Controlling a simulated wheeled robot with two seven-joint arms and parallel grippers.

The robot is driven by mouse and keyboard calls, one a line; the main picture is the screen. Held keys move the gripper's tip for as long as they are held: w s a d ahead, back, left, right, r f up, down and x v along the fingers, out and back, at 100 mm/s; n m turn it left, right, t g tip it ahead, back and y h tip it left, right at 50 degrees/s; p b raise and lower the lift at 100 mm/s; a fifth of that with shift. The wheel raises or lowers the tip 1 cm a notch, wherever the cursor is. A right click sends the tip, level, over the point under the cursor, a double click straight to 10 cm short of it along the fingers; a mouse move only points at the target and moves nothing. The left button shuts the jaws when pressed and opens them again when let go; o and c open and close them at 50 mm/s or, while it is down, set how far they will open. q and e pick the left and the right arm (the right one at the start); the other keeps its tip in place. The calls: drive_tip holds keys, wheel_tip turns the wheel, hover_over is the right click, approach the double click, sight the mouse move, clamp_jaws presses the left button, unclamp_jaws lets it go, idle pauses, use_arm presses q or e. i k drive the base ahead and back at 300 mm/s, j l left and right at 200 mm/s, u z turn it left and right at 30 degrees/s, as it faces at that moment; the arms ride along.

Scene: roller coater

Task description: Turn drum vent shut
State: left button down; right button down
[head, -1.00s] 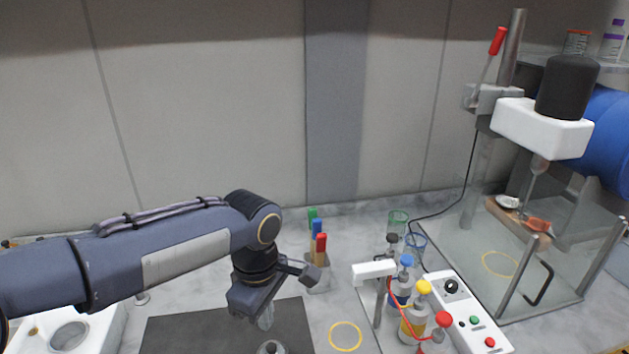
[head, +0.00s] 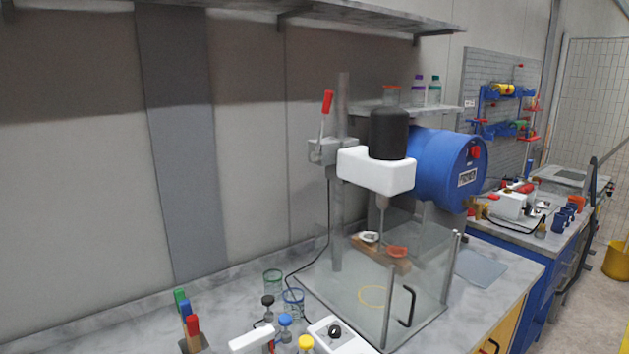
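A blue drum (head: 428,162) lies on its side at the back right of the bench, behind the stirrer stand. Its round end faces right and carries a pale label. A small red fitting (head: 476,153) sits near the upper right of that end. It may be the vent, but it is too small for me to tell its position. A small dark part shows beside it. Neither of my grippers is in view.
A stirrer with a black motor (head: 389,134) and white head stands before the drum, above a clear-walled enclosure (head: 388,307). Bottles (head: 284,329) stand at the front left. A second blue bench (head: 543,258) lies to the right, with a floor aisle (head: 590,315) beside it.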

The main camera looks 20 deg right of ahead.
sight(474, 151)
drive_tip(key=k+z, duration=0.15)
drive_tip(key=z, duration=0.35)
drive_tip(key=k+l+z, duration=0.1)
drive_tip(key=z, duration=0.4)
drive_tip(key=l+z, duration=0.2)
drive_tip(key=z, duration=0.25)
drive_tip(key=u, duration=0.45)
drive_tip(key=i+l+u, duration=0.3)
drive_tip(key=l, duration=0.25)
drive_tip(key=i+l+u, duration=0.35)
drive_tip(key=l, duration=0.35)
drive_tip(key=i, duration=0.05)
